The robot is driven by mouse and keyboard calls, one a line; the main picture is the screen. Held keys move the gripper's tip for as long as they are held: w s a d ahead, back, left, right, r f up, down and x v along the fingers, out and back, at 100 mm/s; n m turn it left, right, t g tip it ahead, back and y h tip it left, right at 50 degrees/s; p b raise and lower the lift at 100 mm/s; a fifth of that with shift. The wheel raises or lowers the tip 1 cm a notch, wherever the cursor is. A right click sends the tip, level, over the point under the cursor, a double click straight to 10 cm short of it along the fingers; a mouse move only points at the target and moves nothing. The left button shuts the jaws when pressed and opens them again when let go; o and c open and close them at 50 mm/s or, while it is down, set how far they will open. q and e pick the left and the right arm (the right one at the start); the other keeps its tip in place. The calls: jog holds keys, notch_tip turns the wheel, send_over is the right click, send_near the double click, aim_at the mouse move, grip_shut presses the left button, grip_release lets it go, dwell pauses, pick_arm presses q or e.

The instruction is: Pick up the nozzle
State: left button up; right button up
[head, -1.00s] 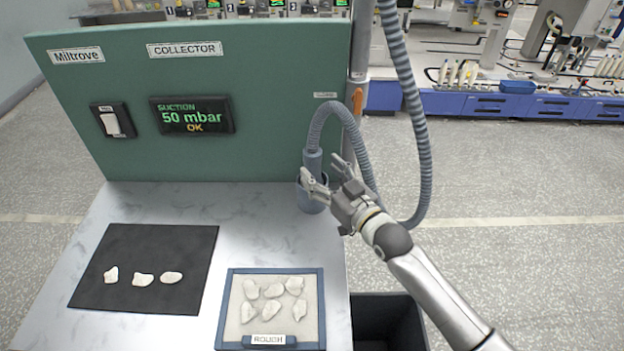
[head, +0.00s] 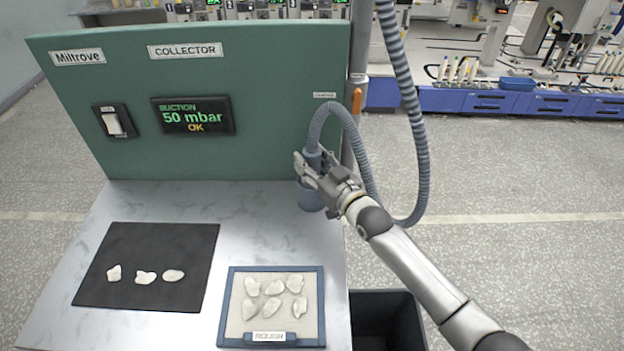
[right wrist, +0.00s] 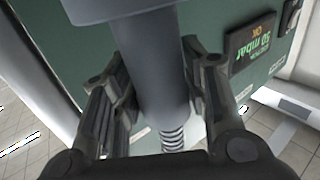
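The nozzle (head: 312,160) is a grey-blue tube at the end of a ribbed hose, upright in a round blue-grey holder (head: 310,198) at the collector panel's right end. My right gripper (head: 313,167) is at the nozzle, just above the holder. In the right wrist view the nozzle (right wrist: 155,65) runs between the two dark fingers of my right gripper (right wrist: 162,85). Both pads appear to press on its sides, so it looks shut on the nozzle. The nozzle's lower end is hidden in the holder. My left gripper is not in view.
A black mat (head: 140,292) with three white pieces lies on the left of the table. A dark bin (head: 385,320) stands right of the table. The hose (head: 415,110) hangs behind my right arm.

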grip_shut()
notch_tip(320, 180, up, 10)
jog(key=shift+f+b, duration=0.1)
jog(key=shift+b, duration=0.55)
notch_tip(320, 180, up, 4)
jog(key=p, duration=0.3)
jog(key=shift+p, duration=0.3)
jog(key=shift+f, duration=0.1)
